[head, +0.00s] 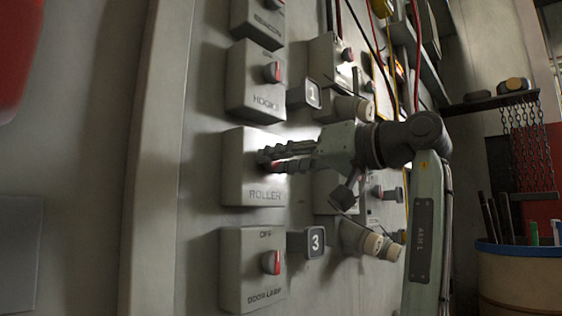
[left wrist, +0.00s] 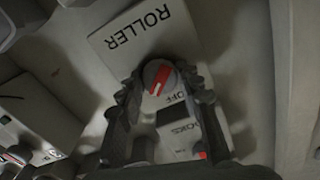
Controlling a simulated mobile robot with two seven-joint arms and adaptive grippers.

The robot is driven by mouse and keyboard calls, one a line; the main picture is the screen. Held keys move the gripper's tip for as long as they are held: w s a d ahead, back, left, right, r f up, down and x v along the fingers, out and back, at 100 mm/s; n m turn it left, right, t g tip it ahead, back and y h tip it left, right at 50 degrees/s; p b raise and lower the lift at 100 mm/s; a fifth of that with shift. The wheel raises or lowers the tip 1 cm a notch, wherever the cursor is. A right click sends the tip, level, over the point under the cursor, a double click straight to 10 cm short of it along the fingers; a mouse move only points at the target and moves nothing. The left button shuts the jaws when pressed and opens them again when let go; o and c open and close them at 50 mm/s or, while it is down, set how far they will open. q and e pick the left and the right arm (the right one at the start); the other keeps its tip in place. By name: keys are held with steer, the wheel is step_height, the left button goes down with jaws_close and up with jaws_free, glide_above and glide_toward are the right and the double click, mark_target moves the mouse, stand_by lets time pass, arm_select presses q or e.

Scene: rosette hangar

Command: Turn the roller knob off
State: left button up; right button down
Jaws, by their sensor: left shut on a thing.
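The roller box (head: 237,180) is a grey wall box marked ROLLER. It also shows in the left wrist view (left wrist: 112,50). Its round grey roller knob with a red bar (left wrist: 157,77) sits between the fingers of my left gripper (head: 271,160), which is shut on it. In the left wrist view the red bar lies at a slant, near the OFF lettering. In the head view the fingers mostly hide the knob. My right gripper is not in view.
The hooks box (head: 245,92) is above and the door lamp box (head: 240,285) below, each with a red-marked knob. Number plates 1 (head: 313,95) and 3 (head: 316,242) stick out nearby. Cables hang behind. A bin of tools (head: 525,275) stands at right.

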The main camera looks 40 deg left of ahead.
arm_select(q)
steer(key=shift+n, duration=1.5)
steer(key=n, duration=0.3)
steer(key=shift+b, duration=0.3)
steer(key=shift+n, duration=1.9)
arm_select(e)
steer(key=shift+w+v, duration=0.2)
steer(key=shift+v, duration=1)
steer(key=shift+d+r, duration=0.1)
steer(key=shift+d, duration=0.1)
arm_select(q)
steer(key=o, duration=1.2)
steer(key=shift+c, duration=0.2)
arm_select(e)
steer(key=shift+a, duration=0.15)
